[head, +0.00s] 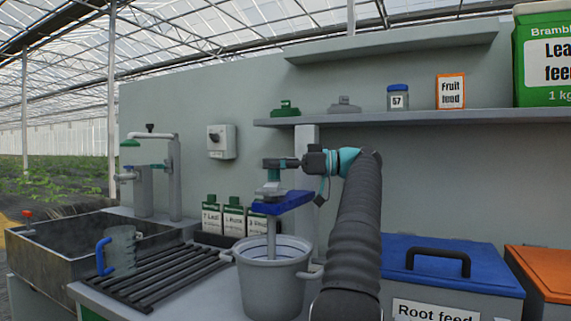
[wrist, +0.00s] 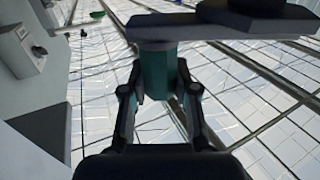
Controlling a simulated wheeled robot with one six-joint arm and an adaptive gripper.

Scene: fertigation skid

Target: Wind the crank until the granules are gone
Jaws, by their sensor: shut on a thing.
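A grey bucket (head: 270,285) stands on the bench in the head view. A stirrer with a blue crossbar (head: 283,203) sits over its rim, and its grey shaft (head: 271,240) goes down inside. My gripper (head: 283,163) is above the crossbar, shut on the teal crank grip (wrist: 157,70). In the wrist view, both fingers of my gripper (wrist: 157,95) flank that upright grip. The grey crank arm (wrist: 165,30) crosses the top of the wrist view and joins a dark round part. The bucket's contents are too hidden to tell whether granules show.
A clear jug with a blue handle (head: 104,256) stands by the sink (head: 60,245), left of a black slatted rack (head: 150,276). Several labelled bottles (head: 233,217) stand behind the bucket. A blue-lidded Root feed bin (head: 450,262) is at right. A shelf (head: 400,117) runs above.

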